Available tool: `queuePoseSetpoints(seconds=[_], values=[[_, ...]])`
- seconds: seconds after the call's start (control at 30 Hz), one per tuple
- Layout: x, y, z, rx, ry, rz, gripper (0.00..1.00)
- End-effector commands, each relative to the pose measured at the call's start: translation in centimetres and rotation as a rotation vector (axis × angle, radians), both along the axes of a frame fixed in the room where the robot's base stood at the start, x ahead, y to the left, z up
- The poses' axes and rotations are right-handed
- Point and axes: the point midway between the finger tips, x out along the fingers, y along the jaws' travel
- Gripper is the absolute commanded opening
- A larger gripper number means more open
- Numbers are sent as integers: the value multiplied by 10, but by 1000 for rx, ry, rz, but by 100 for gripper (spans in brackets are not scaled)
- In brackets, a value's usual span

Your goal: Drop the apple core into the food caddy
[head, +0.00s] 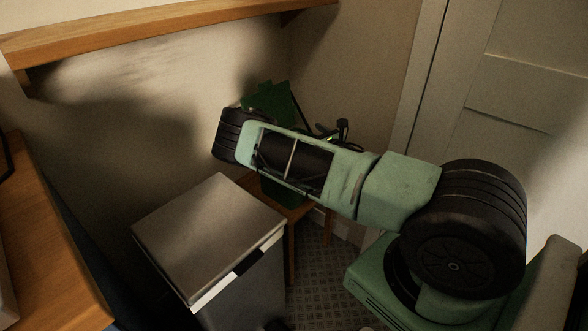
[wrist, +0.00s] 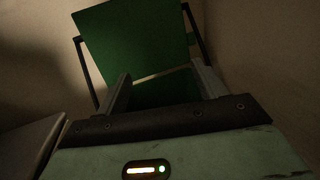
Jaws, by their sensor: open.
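The green food caddy (head: 268,98) stands in the corner, largely hidden behind my arm in the head view. In the wrist view the caddy (wrist: 135,40) has its lid raised, with a dark handle arm on each side. My gripper (wrist: 160,71) is open, its two fingers spread in front of the caddy's opening, with nothing seen between them. Whether the fingers are above the rim or inside it I cannot tell. The apple core is not visible in either view, and the caddy's inside is too dark to make out.
The caddy is on a small wooden stool (head: 292,213). A metal-lidded bin (head: 208,232) stands close in front, to its left. A wooden shelf (head: 160,30) runs along the wall above, and a wooden counter (head: 45,240) is at left. A panelled door (head: 520,90) is at right.

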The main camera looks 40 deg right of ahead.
Motion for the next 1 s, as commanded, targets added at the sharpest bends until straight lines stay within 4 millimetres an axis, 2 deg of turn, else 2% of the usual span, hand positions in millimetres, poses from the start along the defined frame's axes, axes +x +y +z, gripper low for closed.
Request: queuePoseSetpoints(seconds=[0.03,0.2,0.4,0.6,1.0], values=[[-13,1,-1,0,5,-3,70],[-52,6,-1,-1,5,-4,70],[-75,9,-2,0,5,-1,70],[-84,10,-1,0,2,0,70],[-85,10,0,1,0,0,70]])
